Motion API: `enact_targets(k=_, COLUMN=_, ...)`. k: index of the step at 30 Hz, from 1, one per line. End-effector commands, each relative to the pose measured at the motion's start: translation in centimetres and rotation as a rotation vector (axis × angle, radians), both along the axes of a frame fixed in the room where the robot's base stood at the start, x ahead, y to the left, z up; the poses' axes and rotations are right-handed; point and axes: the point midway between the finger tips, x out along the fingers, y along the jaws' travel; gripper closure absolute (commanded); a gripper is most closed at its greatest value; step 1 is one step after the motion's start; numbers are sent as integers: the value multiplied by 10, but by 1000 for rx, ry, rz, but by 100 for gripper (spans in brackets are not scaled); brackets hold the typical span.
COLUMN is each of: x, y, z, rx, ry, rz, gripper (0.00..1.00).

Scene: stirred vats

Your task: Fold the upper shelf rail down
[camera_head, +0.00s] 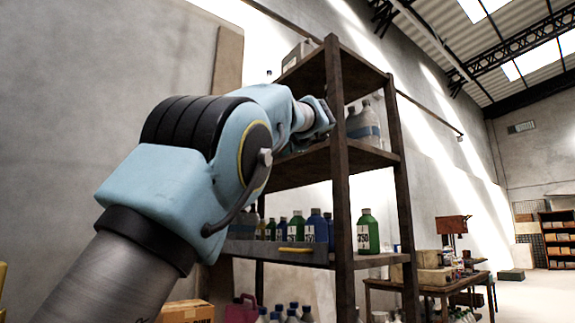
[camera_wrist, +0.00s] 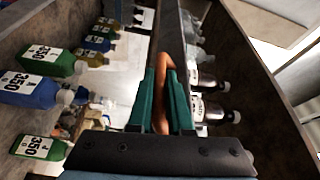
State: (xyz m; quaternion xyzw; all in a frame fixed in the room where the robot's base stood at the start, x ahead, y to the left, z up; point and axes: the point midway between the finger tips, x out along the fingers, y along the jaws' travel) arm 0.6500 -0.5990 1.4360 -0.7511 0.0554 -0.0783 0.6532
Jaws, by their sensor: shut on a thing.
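My gripper (camera_wrist: 164,85) has teal fingers shut on a copper-orange handle (camera_wrist: 162,64) in the wrist view. The handle is joined to a dark bar, the upper shelf rail (camera_wrist: 170,34), which runs away from the fingers toward the top of the picture. In the head view my arm reaches to the upper level of the brown shelf rack (camera_head: 334,150). The arm hides the upper rail and most of the gripper there.
A lower rail (camera_head: 272,253) with a yellow handle stands before coloured bottles; a green bottle (camera_head: 368,232) is beside them. Grey bottles (camera_head: 363,124) stand on the upper shelf. A workbench (camera_head: 430,287) stands at right.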

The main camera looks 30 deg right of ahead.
Motion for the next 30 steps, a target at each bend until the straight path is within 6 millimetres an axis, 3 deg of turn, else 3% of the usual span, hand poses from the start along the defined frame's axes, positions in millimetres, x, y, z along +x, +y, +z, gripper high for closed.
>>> enact_targets(k=1, x=0, y=-1, z=-14, rx=-45, ry=-11, rz=0, gripper=100)
enact_targets(k=15, x=1, y=-6, z=-28, rx=-445, ry=-89, rz=0, gripper=100)
enact_targets(k=30, x=2, y=-10, z=-32, rx=-642, ry=-126, rz=-1, gripper=100)
